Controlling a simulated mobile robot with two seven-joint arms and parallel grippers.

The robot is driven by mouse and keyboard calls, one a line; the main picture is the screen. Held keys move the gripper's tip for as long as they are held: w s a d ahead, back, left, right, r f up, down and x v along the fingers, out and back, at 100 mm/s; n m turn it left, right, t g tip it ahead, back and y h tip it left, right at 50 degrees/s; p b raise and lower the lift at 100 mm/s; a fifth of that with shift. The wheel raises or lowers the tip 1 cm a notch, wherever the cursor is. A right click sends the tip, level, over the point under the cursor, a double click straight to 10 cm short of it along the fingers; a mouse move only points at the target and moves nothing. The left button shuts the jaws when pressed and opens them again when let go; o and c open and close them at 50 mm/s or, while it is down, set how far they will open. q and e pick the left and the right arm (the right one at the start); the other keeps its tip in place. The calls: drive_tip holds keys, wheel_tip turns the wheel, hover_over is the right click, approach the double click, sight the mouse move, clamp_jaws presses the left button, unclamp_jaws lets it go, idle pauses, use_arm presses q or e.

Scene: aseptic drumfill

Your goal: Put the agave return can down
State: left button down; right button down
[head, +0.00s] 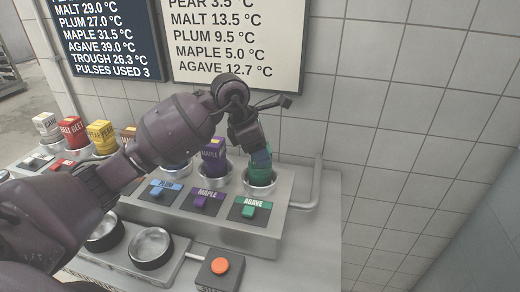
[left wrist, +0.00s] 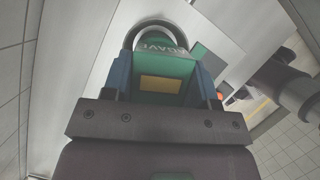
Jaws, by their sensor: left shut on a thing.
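The agave return can (head: 260,171) is green and stands in the round metal well (head: 259,188) behind the green AGAVE label (head: 250,208). My left gripper (head: 260,156) reaches down from above and is shut on the can's upper part. In the left wrist view the green can (left wrist: 172,68), with a yellow patch on top, sits between the blue fingers. The well's rim (left wrist: 150,28) shows around the can's far end there. The can's base is hidden inside the well. My right gripper is in neither view.
A purple MAPLE can (head: 213,160) stands in the well to the left. More coloured cans, such as the yellow one (head: 102,135), stand farther left. An orange button (head: 220,265) and two round bowls (head: 150,247) are in front. A pipe (head: 310,190) rises at the right.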

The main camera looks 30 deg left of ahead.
use_arm(q)
drive_tip(key=shift+f, duration=0.1)
drive_tip(key=shift+c, duration=2.1)
unclamp_jaws()
drive_tip(key=shift+r, duration=0.3)
drive_tip(key=v, duration=1.1)
drive_tip(key=shift+a+r, duration=0.15)
drive_tip(key=shift+r, duration=0.2)
drive_tip(key=shift+s, duration=0.2)
